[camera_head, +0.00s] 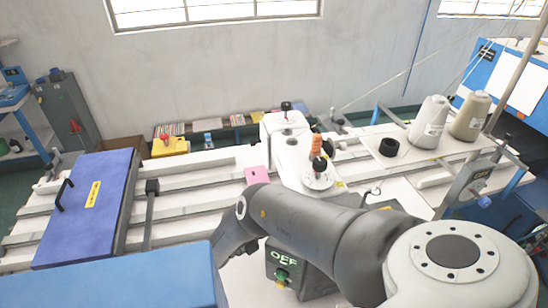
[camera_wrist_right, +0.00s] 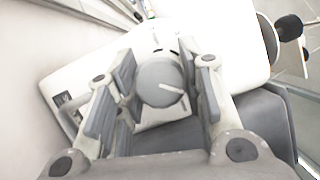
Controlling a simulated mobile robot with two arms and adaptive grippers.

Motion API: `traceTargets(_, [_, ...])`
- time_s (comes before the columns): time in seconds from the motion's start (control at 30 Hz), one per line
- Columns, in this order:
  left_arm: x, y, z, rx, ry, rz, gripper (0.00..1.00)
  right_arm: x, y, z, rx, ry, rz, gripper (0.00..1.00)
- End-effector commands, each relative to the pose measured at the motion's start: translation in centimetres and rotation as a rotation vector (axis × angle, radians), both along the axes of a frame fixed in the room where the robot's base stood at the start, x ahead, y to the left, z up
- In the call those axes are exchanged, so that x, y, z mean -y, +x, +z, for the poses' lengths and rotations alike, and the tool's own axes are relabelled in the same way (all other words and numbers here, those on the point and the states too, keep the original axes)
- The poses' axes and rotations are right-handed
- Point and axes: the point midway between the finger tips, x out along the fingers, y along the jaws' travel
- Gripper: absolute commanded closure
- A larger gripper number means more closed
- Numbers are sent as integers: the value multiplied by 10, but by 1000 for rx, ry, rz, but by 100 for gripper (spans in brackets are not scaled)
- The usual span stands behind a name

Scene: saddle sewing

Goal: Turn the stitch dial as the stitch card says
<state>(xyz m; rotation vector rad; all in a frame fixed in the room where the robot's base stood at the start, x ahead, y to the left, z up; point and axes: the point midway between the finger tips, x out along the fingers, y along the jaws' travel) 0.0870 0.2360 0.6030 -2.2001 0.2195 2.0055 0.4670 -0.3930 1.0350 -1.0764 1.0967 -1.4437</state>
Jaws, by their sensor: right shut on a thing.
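In the right wrist view, the stitch dial (camera_wrist_right: 158,84) is a round grey knob on the white machine body. Its pale pointer line runs to the right and slightly down in the picture. My right gripper (camera_wrist_right: 165,78) is shut on the dial, with one finger on each side of it. In the head view my right arm crosses the front of the machine and I cannot see the dial there. A small pink card (camera_head: 257,175) stands by the machine; no writing on it can be read. My left gripper is not in view.
The white sewing machine (camera_head: 285,125) carries an orange thread spool (camera_head: 316,144). A dark box (camera_head: 300,270) with a green button stands below my right arm. Thread cones (camera_head: 430,120) stand at the right. A blue panel (camera_head: 85,210) lies at the left.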

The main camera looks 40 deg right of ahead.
Motion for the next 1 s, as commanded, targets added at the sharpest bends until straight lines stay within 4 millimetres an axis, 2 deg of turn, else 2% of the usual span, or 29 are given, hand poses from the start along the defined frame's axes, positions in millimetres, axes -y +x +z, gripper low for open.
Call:
traceTargets(0.47, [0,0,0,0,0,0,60,-1,-1,-1,10,-3,-1,88])
traceTargets(0.5, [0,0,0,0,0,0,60,-1,-1,-1,10,-3,-1,61])
traceTargets(0.67, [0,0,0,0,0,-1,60,-1,-1,-1,10,-4,-1,42])
traceTargets(1.0, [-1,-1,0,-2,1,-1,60,0,0,-1,11,-5,-1,42])
